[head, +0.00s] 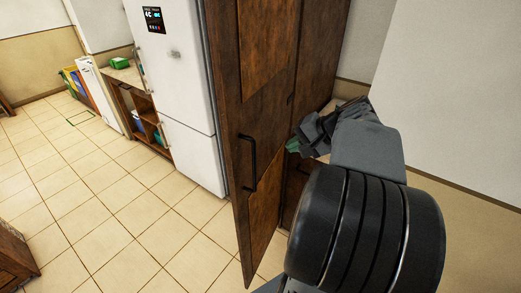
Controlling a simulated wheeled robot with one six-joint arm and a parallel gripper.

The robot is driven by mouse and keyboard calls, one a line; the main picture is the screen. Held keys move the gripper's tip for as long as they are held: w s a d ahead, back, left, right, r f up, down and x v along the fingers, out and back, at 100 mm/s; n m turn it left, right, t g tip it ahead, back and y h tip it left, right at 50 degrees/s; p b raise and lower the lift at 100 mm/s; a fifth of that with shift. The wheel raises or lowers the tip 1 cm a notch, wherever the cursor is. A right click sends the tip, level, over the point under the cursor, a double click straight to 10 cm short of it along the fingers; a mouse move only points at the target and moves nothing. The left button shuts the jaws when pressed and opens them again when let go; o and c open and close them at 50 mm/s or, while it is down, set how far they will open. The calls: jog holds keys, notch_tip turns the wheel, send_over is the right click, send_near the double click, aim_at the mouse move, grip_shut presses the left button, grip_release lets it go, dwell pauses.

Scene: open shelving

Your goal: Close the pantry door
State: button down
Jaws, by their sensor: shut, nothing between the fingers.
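The pantry door (263,110) is a tall brown wooden panel with a black bar handle (249,163). It stands out from the cabinet at an angle, ajar, with its near lower corner toward me. The handle is on the face turned toward me, near its left edge. My gripper (294,146) is grey with green at the tip and is shut with nothing in it. In the picture it lies right of the handle, in front of the wooden cabinet front (318,65). I cannot tell whether it touches the wood. My arm hides the cabinet's lower right part.
A white fridge (180,75) stands left of the door. Further left are a low wooden shelf unit (145,118) and colourful bins (74,82). A wooden piece of furniture (14,258) is at the lower left. The tiled floor (120,195) between is clear. A bare wall (455,90) is at right.

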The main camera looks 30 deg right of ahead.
aim_at(260, 150)
jog(key=shift+w+a+r+p+x, duration=0.25)
jog(key=shift+r+p+x, duration=0.1)
jog(key=shift+x, duration=1.5)
jog(key=shift+w+a+r+p+x, duration=0.15)
jog(key=shift+w+r+p+x, duration=0.15)
jog(key=shift+x, duration=1.55)
jog(key=shift+w+a+r+p+x, duration=0.2)
jog(key=shift+r+p+x, duration=0.15)
jog(key=shift+x, duration=1.5)
